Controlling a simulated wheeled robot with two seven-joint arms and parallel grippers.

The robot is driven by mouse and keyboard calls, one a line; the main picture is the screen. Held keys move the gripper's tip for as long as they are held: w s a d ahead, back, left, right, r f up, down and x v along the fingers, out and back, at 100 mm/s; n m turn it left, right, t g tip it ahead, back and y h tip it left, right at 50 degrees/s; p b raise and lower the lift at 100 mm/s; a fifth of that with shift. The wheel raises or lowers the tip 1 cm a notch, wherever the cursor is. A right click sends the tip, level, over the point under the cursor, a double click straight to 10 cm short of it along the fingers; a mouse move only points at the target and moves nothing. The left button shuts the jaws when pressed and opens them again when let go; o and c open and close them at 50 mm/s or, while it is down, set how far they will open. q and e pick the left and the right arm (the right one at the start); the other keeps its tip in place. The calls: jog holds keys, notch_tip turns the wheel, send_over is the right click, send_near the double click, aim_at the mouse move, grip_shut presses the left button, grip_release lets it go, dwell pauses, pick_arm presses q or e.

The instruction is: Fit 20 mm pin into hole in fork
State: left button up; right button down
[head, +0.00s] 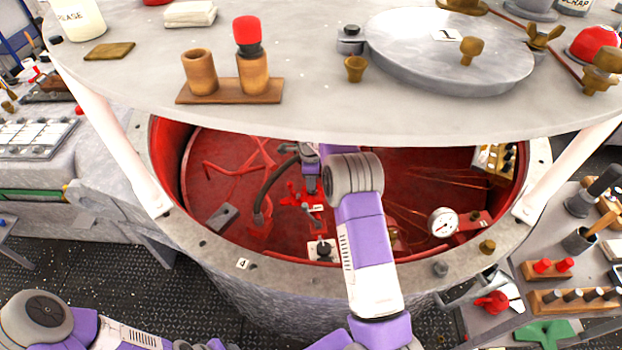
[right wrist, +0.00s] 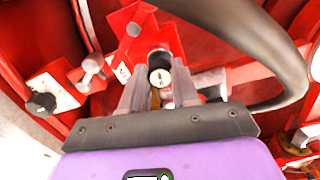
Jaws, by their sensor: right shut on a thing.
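My right arm reaches down into the red-lined opening, and the right gripper (head: 310,188) is low over red fittings. In the right wrist view its two grey fingers (right wrist: 159,88) are shut on a short dark cylinder with a pale round end, which I take to be the pin (right wrist: 160,76). Red bracket-like metal (right wrist: 150,40), which may be the fork, is right beyond the pin. I cannot tell whether the pin is inside a hole or only close to it. My left arm shows only in part at the bottom left; its gripper is out of view.
A thick dark hose (right wrist: 285,95) curves close beside the right gripper. A grey handle (right wrist: 93,66) and black knob (right wrist: 41,104) are left of it. The opening's grey rim (head: 285,272) and the overhanging round plate (head: 330,110) surround my arm. A dial gauge (head: 443,222) stands at right.

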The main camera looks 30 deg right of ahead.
jog(key=shift+f+b, duration=0.3)
jog(key=shift+f, duration=0.35)
jog(key=c, duration=0.8)
grip_release()
notch_tip(320, 180, up, 8)
jog(key=shift+f+p, duration=0.2)
jog(key=shift+p, duration=0.55)
jog(key=shift+f, duration=0.15)
